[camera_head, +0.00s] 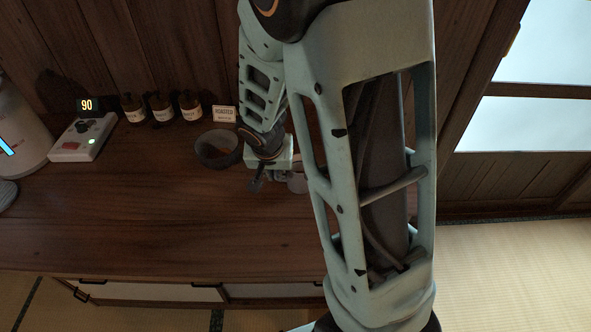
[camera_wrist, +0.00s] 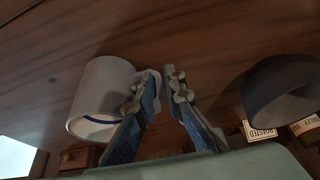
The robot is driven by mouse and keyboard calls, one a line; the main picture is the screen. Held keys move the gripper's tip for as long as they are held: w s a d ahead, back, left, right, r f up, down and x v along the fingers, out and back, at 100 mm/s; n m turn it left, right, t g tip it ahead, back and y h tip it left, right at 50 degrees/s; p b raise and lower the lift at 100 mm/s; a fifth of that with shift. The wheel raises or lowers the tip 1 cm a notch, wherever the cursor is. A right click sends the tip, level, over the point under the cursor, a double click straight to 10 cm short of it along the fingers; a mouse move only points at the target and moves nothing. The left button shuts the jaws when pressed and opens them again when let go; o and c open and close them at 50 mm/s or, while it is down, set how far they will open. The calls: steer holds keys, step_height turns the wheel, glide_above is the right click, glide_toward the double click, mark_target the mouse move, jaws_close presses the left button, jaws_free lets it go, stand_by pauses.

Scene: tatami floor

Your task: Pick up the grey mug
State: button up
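The grey mug (camera_wrist: 100,95) is a pale cylinder with a blue line inside its rim, at the left in the wrist view. In the head view only a small part of the mug (camera_head: 297,183) shows on the wooden counter beside my arm. My gripper (camera_wrist: 161,77) has its fingertips close together with a narrow gap, right beside the mug's side. The left finger overlaps the mug in the picture. I cannot tell whether a handle sits between the fingers. In the head view my gripper (camera_head: 272,176) is low over the counter.
A dark bowl (camera_wrist: 284,92) stands to the other side of the fingers; it also shows in the head view (camera_head: 203,153). Several bottles (camera_head: 161,107), a label card (camera_head: 224,113) and a scale-like device (camera_head: 84,138) stand at the back. The counter's front (camera_head: 130,230) is clear.

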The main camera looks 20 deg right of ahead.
steer(key=shift+w+f, duration=0.15)
steer(key=shift+f, duration=0.1)
steer(key=shift+c, duration=0.2)
jaws_close()
steer(key=shift+r, duration=0.25)
